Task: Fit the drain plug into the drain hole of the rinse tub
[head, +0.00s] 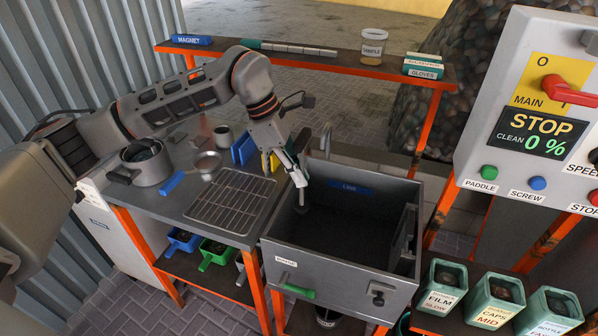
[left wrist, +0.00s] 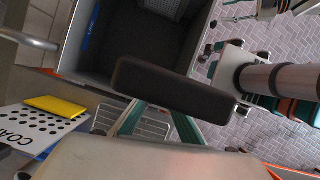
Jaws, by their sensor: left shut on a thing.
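The grey rinse tub (head: 335,283) stands at the centre right of the head view, open at the top, with a dark inside. My left gripper (head: 299,180) points down over the tub's back left part. It is shut on a dark piece, which I take to be the drain plug (head: 301,201). In the left wrist view the plug (left wrist: 175,90) shows as a thick dark bar beyond the fingers (left wrist: 158,122), with the tub (left wrist: 85,72) behind it. I cannot make out the drain hole. My right gripper is not in view.
A tap (head: 326,140) stands at the tub's back edge. A wire drying rack (head: 232,200) lies left of the tub, with upright blue and yellow boards (head: 245,149) behind it. Labelled green bins (head: 497,300) stand at the right. A control panel (head: 540,110) rises behind them.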

